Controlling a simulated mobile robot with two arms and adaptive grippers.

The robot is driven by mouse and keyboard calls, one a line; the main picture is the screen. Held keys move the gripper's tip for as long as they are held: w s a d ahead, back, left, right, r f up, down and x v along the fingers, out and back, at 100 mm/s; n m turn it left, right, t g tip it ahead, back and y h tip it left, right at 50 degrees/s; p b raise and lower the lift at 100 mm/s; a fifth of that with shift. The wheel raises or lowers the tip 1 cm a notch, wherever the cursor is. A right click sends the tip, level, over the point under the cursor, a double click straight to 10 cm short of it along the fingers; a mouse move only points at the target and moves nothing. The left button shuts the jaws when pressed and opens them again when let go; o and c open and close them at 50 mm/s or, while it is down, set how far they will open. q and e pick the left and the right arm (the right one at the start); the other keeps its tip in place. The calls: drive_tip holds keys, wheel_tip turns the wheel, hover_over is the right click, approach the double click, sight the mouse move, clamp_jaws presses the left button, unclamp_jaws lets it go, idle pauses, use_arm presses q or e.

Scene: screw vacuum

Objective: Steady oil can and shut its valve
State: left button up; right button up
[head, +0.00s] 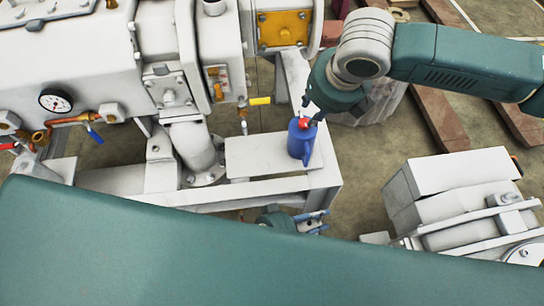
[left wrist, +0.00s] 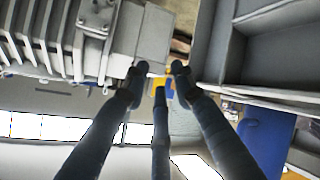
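The blue oil can (head: 298,145) stands upright on a pale shelf (head: 255,155) beside the machine. A red part (head: 304,121), perhaps its valve, sits on the can's top. My right gripper (head: 311,115) is above the can, its dark fingers close around or beside the red part; contact and finger opening are unclear. My left gripper (head: 318,221) is below and in front of the shelf edge, apart from the can. Its fingers are spread and empty, as the left wrist view also shows (left wrist: 160,75). A blue surface (left wrist: 265,138) at right there cannot be identified surely.
The large pale machine (head: 95,75) fills the upper left. A yellow-handled tap (head: 259,101) is left of the can, and a gauge (head: 56,101) is farther left. Another pale machine (head: 450,190) stands at right. Bare floor shows between them.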

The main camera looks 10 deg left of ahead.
use_arm(q)
drive_tip(key=w+a+r+m+h, duration=0.2)
drive_tip(key=w+r+m, duration=0.2)
drive_tip(key=w, duration=0.1)
drive_tip(key=m+g+h, duration=0.1)
drive_tip(key=m+g, duration=0.2)
drive_tip(key=m, duration=0.5)
approach(306, 162)
drive_tip(key=x, duration=1)
drive_tip(key=shift+w+d+f, duration=0.1)
drive_tip(key=shift+d+f, duration=0.05)
drive_tip(key=shift+d, duration=0.05)
drive_tip(key=shift+c, duration=0.5)
